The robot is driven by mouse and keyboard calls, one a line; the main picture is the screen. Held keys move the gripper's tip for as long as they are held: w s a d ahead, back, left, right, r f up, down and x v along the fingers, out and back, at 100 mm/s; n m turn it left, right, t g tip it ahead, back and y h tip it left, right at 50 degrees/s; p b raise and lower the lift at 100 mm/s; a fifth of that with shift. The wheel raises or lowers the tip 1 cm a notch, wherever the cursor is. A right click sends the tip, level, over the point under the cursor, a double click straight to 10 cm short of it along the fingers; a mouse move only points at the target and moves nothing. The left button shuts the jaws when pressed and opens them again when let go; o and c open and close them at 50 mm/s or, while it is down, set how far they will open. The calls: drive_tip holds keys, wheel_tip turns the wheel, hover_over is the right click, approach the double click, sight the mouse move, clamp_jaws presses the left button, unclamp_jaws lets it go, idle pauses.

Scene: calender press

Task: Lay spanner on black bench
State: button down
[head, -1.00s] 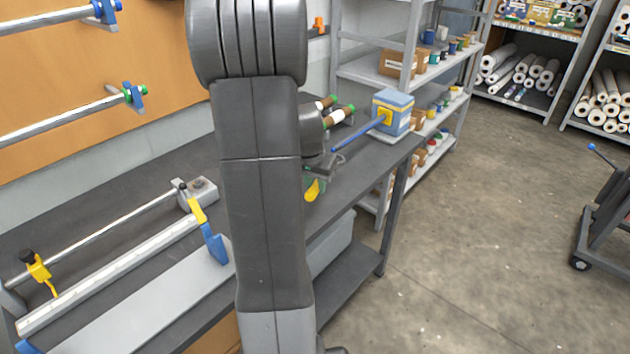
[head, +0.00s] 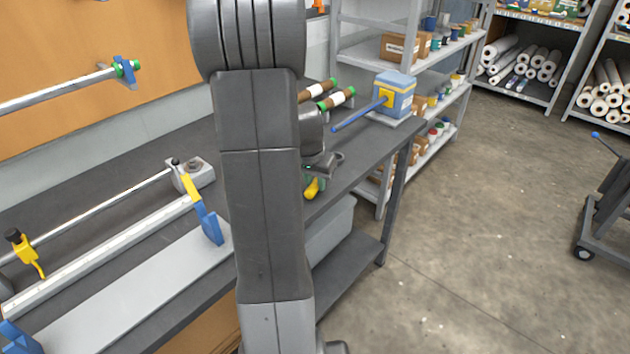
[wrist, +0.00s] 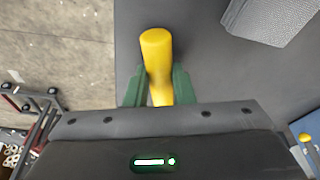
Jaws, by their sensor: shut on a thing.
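My gripper (wrist: 158,82) is shut on a yellow-handled tool, which I take to be the spanner (wrist: 157,48). Its rounded yellow end sticks out beyond the green fingers; the rest is hidden behind the gripper body. In the head view the yellow end (head: 312,187) shows below my gripper (head: 318,170), partly hidden by my arm. The black bench (head: 362,152) runs from lower left to the middle. In the wrist view its dark top (wrist: 215,75) lies behind the handle. I cannot tell whether the spanner touches it.
A blue box (head: 395,95) with a blue rod stands at the bench's far end, near brown-and-white rollers with green ends (head: 338,98). A long metal bar (head: 95,260) lies at the left. Grey shelves (head: 365,72) stand behind. Open floor (head: 480,200) is at the right.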

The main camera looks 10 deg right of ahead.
drive_tip(key=shift+f+b, duration=0.4)
drive_tip(key=c, duration=1.1)
unclamp_jaws()
drive_tip(key=shift+c, duration=0.2)
drive_tip(key=v, duration=1.4)
drive_tip(key=shift+d+f, duration=0.1)
drive_tip(key=shift+f, duration=0.05)
drive_tip(key=x, duration=1.4)
drive_tip(key=shift+r+p, duration=0.3)
drive_tip(key=shift+r, duration=0.15)
